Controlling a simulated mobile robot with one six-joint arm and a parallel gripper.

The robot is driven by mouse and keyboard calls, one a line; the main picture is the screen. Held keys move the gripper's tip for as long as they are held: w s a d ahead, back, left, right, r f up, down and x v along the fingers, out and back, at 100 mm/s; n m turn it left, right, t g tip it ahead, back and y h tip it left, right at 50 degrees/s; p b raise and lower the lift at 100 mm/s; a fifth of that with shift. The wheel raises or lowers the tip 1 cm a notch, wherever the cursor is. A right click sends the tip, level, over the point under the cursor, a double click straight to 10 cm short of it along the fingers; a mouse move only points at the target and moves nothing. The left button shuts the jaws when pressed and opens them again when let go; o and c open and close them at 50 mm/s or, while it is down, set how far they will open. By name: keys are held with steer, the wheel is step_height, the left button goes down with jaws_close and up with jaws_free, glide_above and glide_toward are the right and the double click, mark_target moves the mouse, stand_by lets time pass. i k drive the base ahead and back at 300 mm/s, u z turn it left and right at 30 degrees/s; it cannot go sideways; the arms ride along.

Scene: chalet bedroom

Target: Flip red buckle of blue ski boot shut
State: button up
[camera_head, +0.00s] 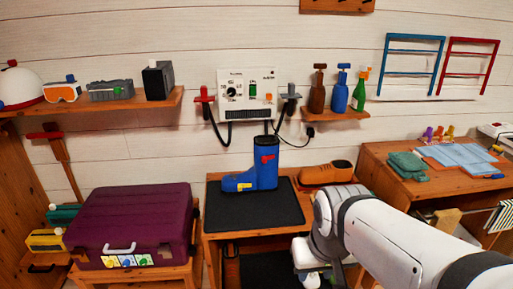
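The blue ski boot (262,176) stands upright on a black mat (282,207) on a small wooden table in the middle, its toe pointing left. Its red buckle (267,158) is high on the shaft, on the side facing me. The buckle is too small to tell whether its lever is open or shut. A small yellow piece (244,187) shows on the toe. My arm comes in from the lower right and bends down in front of the table's right part. My gripper's fingers do not show, and the arm is apart from the boot.
A wall unit (247,94) with dark hoses hangs behind. A purple suitcase (132,222) lies at left. A wooden desk (384,181) with cloths is at right. The mat's front is bare.

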mark_target(264, 158)
steer(key=i, duration=0.85)
steer(key=u, duration=0.05)
